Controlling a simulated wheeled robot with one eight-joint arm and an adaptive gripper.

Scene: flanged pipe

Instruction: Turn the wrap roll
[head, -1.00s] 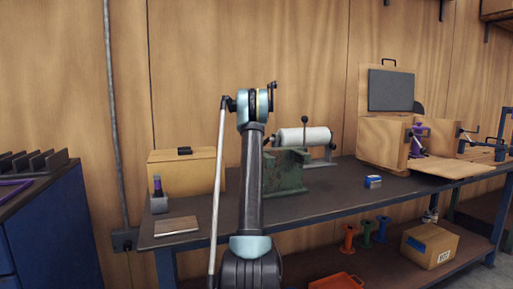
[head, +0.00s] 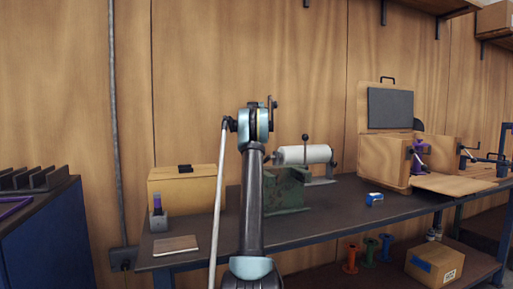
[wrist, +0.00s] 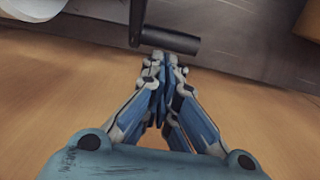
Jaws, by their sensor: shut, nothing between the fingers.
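The white wrap roll (head: 312,154) lies level in its stand on the bench in the head view, behind and right of my raised arm. A dark upright lever with a round knob (head: 305,138) stands in front of the roll. In the wrist view my gripper (wrist: 164,62) has its blue fingers together, with nothing between them. A black crank handle (wrist: 175,41) lies just beyond the fingertips; whether they touch cannot be told. A pale rounded shape (wrist: 25,48) at the upper left may be the roll's end. My fingers are hidden in the head view.
A green metal block (head: 286,190) stands on the bench in front of the roll. A wooden box (head: 187,187) is to the left. The bench between is clear.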

